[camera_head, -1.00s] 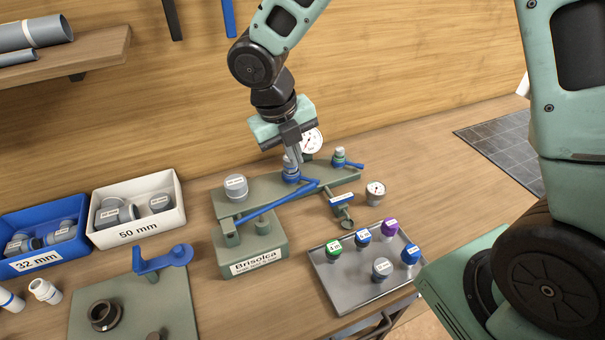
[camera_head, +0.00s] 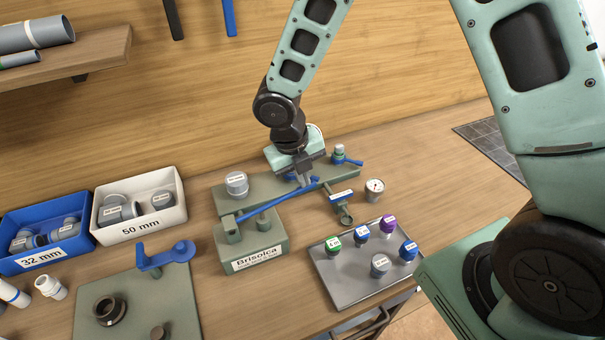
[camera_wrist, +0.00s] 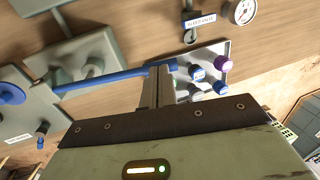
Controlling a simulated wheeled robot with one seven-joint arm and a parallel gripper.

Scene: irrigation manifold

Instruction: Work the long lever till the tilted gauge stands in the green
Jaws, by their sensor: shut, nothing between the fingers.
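The long blue lever (camera_head: 270,207) runs from a pivot on the green manifold's front block up to the right. My gripper (camera_head: 306,182) is shut and empty, its fingertips close to the lever's far end; I cannot tell whether they touch. In the wrist view the fingers (camera_wrist: 158,85) cross in front of the lever (camera_wrist: 100,80) near its end. A small round gauge (camera_head: 375,186) stands right of the manifold and shows in the wrist view (camera_wrist: 242,11); its needle is too small to read. A second gauge behind my gripper is mostly hidden.
A grey tray (camera_head: 338,292) with several coloured caps lies at front right. A short blue lever (camera_head: 353,162) sits at the manifold's right end. A white bin (camera_head: 178,218) and a blue bin (camera_head: 15,262) stand left.

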